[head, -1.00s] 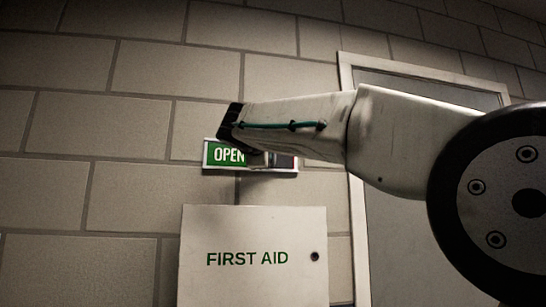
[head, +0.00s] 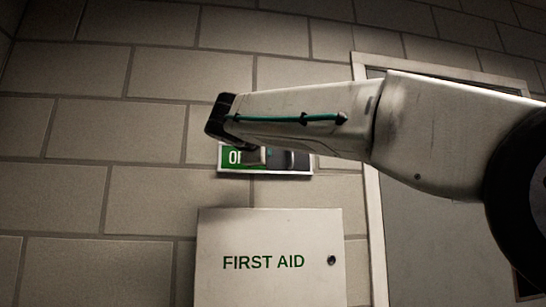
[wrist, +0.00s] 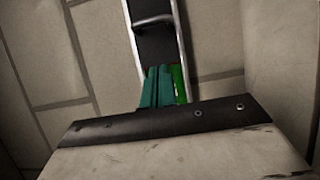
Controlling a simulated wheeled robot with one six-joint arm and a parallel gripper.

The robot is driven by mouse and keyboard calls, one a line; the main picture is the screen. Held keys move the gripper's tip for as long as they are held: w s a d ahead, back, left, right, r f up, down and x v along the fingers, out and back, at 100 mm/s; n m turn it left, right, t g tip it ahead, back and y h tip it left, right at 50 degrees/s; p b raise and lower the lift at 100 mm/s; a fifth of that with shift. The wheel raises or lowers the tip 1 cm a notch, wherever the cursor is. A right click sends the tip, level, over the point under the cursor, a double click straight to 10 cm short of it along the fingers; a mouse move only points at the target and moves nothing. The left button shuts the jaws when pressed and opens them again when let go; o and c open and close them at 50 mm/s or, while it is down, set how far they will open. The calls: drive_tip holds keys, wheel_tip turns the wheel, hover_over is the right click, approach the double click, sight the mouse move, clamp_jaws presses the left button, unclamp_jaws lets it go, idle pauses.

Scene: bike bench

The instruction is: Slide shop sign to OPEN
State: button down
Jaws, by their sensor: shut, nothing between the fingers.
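The shop sign (head: 307,172) is a light-framed strip on the block wall, above the first aid box. Its left part is green with a white "O" showing; the rest of the word is hidden behind my gripper. A dark panel with a small handle (head: 290,158) covers its right part. The wrist view shows the dark panel and its bar handle (wrist: 152,22) at the top. My gripper (head: 256,157) is shut and empty in front of the green part, left of the handle. Its teal fingers (wrist: 157,88) are together, apart from the handle. Contact with the sign is unclear.
A white first aid box (head: 265,240) with a round knob is fixed to the wall just below the sign. A pale door frame (head: 372,225) stands to the right, behind my arm. The wall left of the sign is bare.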

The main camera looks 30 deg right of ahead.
drive_tip(key=shift+f+v, duration=0.2)
drive_tip(key=shift+v, duration=2.35)
drive_tip(key=shift+w+a, duration=0.15)
drive_tip(key=shift+w, duration=0.05)
